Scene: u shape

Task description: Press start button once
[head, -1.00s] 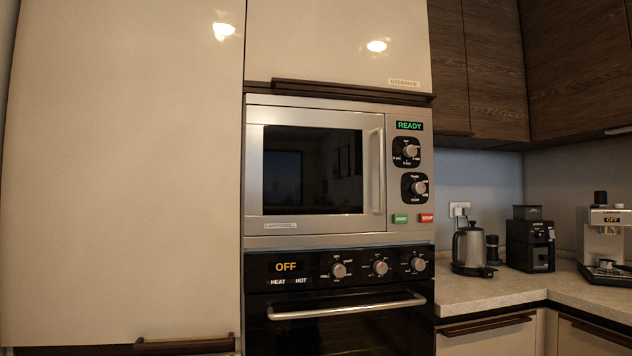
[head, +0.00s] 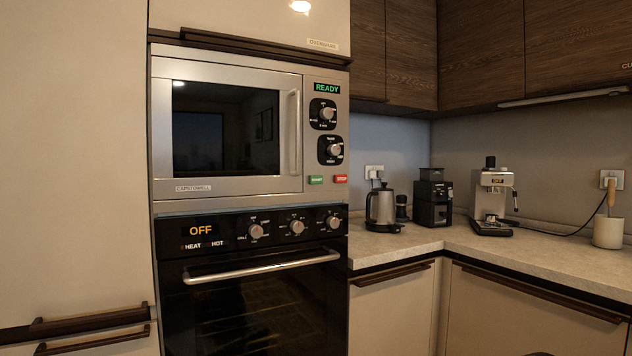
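The microwave (head: 300,75) is built into the tall cabinet, with its door shut and its display (head: 327,87) reading READY in green. The green start button (head: 316,180) is at the bottom of its control panel, beside the red STOP button (head: 341,179). Two black-backed knobs, the upper knob (head: 323,114) and the lower knob (head: 331,150), sit above the buttons. My gripper is not clearly in view; only a small dark shape shows at the bottom edge, and I cannot tell what it is.
The oven (head: 262,285) below the microwave shows OFF, and its handle (head: 262,267) sticks out. A kettle (head: 381,207), a black grinder (head: 433,203) and a coffee machine (head: 493,203) stand on the counter (head: 415,241) at right. A white pot (head: 608,231) stands further right.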

